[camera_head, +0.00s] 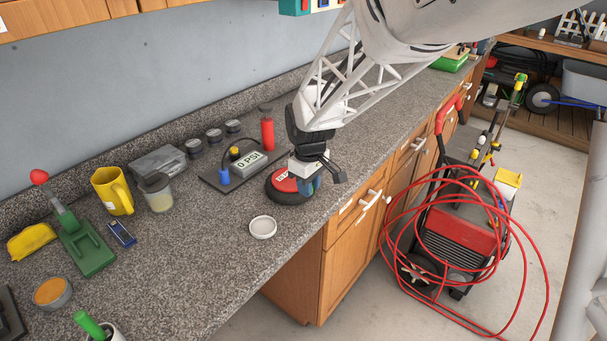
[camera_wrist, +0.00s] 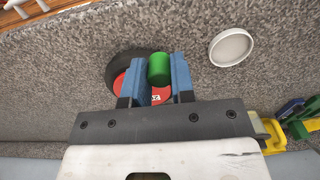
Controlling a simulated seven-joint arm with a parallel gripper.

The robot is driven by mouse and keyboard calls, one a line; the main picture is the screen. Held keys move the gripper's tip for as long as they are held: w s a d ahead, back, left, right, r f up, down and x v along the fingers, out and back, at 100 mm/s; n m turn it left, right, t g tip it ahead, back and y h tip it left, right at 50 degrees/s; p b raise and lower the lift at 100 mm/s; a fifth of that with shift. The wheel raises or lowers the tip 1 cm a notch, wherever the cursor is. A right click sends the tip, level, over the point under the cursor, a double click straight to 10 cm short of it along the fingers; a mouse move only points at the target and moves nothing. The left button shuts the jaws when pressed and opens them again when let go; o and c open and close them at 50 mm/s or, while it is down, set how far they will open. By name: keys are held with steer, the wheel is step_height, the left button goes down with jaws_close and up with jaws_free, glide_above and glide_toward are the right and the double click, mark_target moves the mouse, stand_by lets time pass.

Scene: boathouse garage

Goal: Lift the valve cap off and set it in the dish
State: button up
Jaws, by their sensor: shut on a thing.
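The valve cap (camera_wrist: 160,68) is a small green cylinder between the blue fingers of my gripper (camera_wrist: 158,76) in the wrist view. My gripper is shut on it, above a black wheel with a red hub (camera_head: 284,183). The hub also shows behind the cap in the wrist view (camera_wrist: 158,96). I cannot tell whether the cap still touches its valve stem; the fingers hide that in the head view. The dish (camera_head: 263,227) is white, round and shallow, empty on the counter just in front of the wheel. It also shows in the wrist view (camera_wrist: 231,47).
A gauge panel reading 0 PSI (camera_head: 248,160) lies behind the wheel, with a red cylinder (camera_head: 268,134) near it.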

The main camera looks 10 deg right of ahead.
steer(key=s+d, duration=0.1)
steer(key=s, duration=0.5)
steer(key=shift+s+r, duration=0.25)
steer(key=shift+r, duration=0.05)
steer(key=shift+r, duration=0.2)
stand_by(0.5)
steer(key=shift+r, duration=2.05)
steer(key=w+a+f, duration=0.1)
steer(key=a+f, duration=0.1)
steer(key=a, duration=0.2)
steer(key=w+a+f, duration=0.1)
steer(key=a+f, duration=0.1)
steer(key=a, duration=0.3)
steer(key=w+a+f, duration=0.1)
steer(key=a+f, duration=0.1)
steer(key=a, duration=0.2)
steer(key=shift+w+a+f, duration=0.2)
steer(key=shift+f, duration=2.5)
